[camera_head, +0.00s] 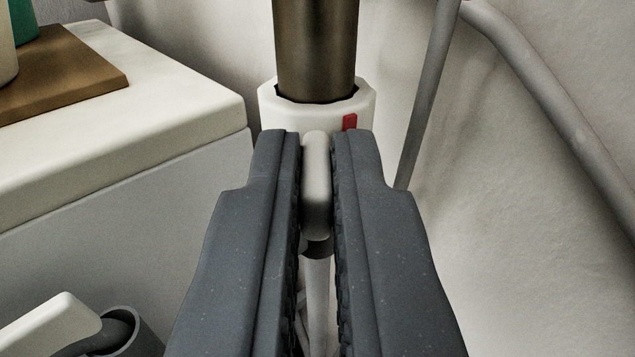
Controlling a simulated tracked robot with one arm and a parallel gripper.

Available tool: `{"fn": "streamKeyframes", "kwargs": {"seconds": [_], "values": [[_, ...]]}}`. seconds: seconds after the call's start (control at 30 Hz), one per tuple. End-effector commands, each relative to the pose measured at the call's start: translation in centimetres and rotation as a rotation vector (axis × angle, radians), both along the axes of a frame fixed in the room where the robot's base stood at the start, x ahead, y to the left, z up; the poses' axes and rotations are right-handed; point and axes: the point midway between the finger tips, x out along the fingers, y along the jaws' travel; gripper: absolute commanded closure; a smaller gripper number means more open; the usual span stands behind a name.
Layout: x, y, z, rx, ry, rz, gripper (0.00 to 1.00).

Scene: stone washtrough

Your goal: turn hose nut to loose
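The hose nut (299,115) is a white faceted collar around the lower end of a dark brownish pipe (315,45), at top centre. A small red mark shows on the right of its front face. A pale rounded wing (317,190) sticks out from the nut towards me. My gripper (317,150) has its two dark grey fingers on either side of this wing, close against both faces, and appears shut on it. The fingertips reach up to the lower front of the nut and hide part of it.
A pale stone trough block (130,140) stands at left, with a brown board (60,75) and cups on top. A white lever and grey tube (118,335) sit at lower left. Grey pipes (560,105) run along the pale wall at right.

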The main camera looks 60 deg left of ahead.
Motion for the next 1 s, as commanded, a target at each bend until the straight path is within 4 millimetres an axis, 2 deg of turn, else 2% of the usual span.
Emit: {"fn": "streamKeyframes", "kwargs": {"seconds": [0.37,1.0], "values": [[-0.6,0.3,0.0,-0.001,0.001,-0.034,1.0],[-2.0,1.5,-0.1,-0.001,0.0,-0.317,1.0]]}}
